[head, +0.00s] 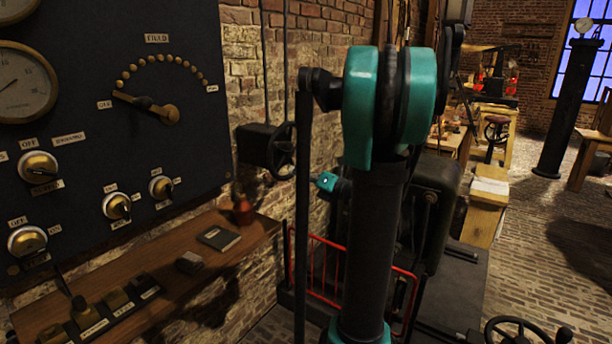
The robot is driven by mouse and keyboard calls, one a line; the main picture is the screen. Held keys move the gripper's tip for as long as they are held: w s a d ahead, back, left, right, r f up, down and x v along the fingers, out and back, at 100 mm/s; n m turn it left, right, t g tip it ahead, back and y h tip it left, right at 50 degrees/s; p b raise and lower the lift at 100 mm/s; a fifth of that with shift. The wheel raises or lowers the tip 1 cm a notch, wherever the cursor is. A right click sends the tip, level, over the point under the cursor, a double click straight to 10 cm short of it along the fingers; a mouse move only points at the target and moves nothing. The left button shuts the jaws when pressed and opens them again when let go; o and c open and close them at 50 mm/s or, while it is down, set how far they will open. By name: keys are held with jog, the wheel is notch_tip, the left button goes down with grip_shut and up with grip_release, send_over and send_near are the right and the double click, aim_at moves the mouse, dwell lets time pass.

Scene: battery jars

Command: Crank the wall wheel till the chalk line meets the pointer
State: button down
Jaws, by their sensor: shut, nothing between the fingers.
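The wall wheel (283,148) is a small dark spoked wheel beside a black box (258,145) on the brick wall, just right of the dark panel. It is seen nearly edge-on. I cannot make out a chalk line or a pointer on it; they are hidden, too dark or too small. My teal and black arm (375,230) stands large in the middle of the view, right of the wheel. A small teal part of my arm (335,184) shows below and right of the wheel. My gripper's fingers do not show.
A dark panel (190,45) with dials and knobs fills the left. Below it a wooden shelf (235,262) holds a book (219,237) and a reddish pot (244,211). A red rail (325,265) stands low by the wall. Another handwheel (520,330) is at lower right. Brick floor lies open at right.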

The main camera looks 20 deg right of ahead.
jog(key=w+r, duration=0.3)
jog(key=w, duration=0.2)
jog(key=shift+w+a+r, duration=0.15)
jog(key=shift+w+a, duration=0.2)
jog(key=shift+a, duration=0.05)
jog(key=shift+w+d+r+m, duration=0.2)
jog(key=shift+r+m, duration=0.05)
jog(key=shift+r, duration=0.15)
jog(key=shift+w+d+r+m, duration=0.15)
jog(key=shift+r+m, duration=0.1)
jog(key=shift+r, duration=0.1)
send_near(286, 150)
jog(key=s+f, duration=0.1)
jog(key=s, duration=0.2)
jog(key=s+f, duration=0.1)
jog(key=shift+s+a+f, duration=0.15)
jog(key=shift+a+f, duration=0.15)
jog(key=shift+a, duration=0.05)
